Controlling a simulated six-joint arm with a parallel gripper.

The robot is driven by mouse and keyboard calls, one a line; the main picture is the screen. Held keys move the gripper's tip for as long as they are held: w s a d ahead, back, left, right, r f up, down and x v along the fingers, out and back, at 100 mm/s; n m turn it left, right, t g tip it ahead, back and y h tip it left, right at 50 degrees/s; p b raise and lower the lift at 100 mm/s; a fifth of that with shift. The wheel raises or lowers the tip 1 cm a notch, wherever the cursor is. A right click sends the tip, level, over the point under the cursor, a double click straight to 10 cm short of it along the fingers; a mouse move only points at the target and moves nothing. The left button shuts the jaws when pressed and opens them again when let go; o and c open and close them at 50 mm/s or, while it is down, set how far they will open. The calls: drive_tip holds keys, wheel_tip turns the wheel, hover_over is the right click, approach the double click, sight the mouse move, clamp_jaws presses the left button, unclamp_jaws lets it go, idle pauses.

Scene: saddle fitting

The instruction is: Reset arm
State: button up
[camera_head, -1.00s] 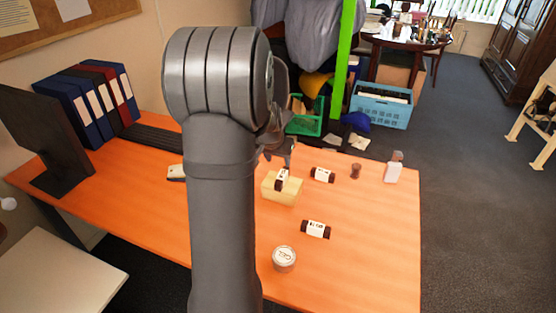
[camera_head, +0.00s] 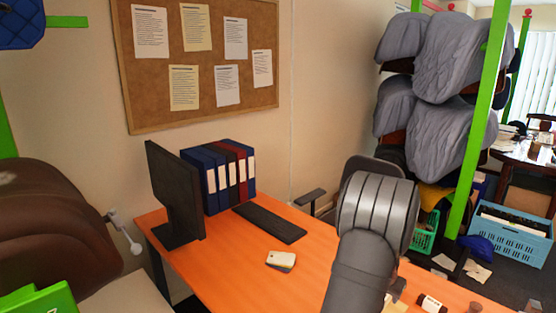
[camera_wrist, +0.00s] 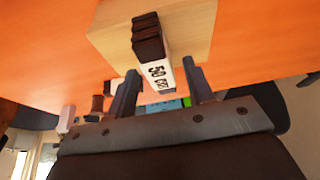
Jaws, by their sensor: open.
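My gripper (camera_wrist: 162,70) is open in the wrist view, with a finger on each side of the picture's middle. A dark piece with a white label (camera_wrist: 158,74) reading "50 cm" sits on a pale wooden block (camera_wrist: 190,25). Its labelled end shows between my fingertips, with gaps on both sides; I cannot tell how far off it is in depth. In the head view my arm hides the gripper, and only a bit of the block shows at the bottom edge.
Another dark, white-labelled piece (camera_head: 431,303) lies at the bottom right. A green post (camera_head: 480,130) and stacked grey saddles (camera_head: 440,60) stand behind.

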drive_tip(key=shift+w+d+f, duration=0.2)
drive_tip(key=shift+f, duration=0.45)
drive_tip(key=shift+r, duration=0.1)
drive_tip(key=shift+r, duration=0.1)
